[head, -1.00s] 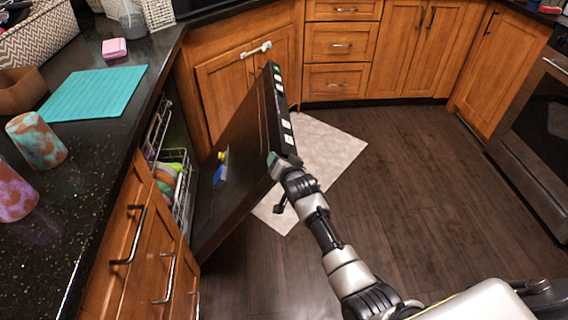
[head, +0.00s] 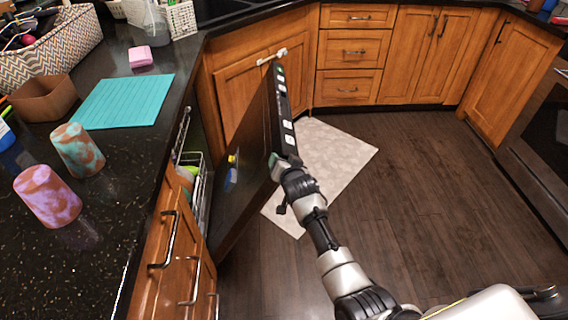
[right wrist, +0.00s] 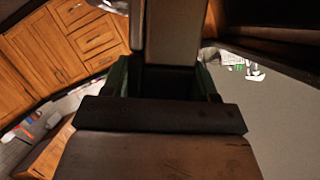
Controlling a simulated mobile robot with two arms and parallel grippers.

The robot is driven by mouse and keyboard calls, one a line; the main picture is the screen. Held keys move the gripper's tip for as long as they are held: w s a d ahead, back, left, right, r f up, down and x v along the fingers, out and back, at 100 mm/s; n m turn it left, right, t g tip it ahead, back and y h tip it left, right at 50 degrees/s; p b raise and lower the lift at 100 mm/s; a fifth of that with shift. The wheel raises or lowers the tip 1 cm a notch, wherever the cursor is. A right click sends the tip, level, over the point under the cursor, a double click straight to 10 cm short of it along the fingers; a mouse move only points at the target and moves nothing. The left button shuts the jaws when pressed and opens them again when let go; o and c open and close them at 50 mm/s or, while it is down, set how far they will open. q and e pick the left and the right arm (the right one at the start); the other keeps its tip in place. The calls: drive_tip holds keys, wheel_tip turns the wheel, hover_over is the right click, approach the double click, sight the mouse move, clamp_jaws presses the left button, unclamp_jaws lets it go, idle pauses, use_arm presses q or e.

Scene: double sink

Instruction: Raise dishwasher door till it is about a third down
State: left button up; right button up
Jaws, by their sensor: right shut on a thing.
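The dishwasher door (head: 247,170) is partly open and stands tilted, its black top edge with white control labels (head: 287,125) facing right. My right gripper (head: 279,163) is at the door's near top corner, shut on its edge. The dishwasher's inside shows as a narrow gap with a wire rack (head: 201,190) and some coloured dishes (head: 186,176). My left gripper is not in view.
A black counter (head: 110,215) runs along the left, with two marbled cups (head: 48,196), a teal mat (head: 122,100) and a pink sponge (head: 140,57). Wooden cabinets (head: 355,52) stand behind. A pale rug (head: 335,150) lies on the dark floor, clear at the right.

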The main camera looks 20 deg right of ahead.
drive_tip(key=o, duration=1.3)
drive_tip(key=shift+a, duration=0.1)
drive_tip(key=shift+s, duration=0.1)
drive_tip(key=p+v, duration=0.2)
drive_tip(key=v, duration=0.8)
drive_tip(key=shift+s+r, duration=0.1)
drive_tip(key=shift+s, duration=0.2)
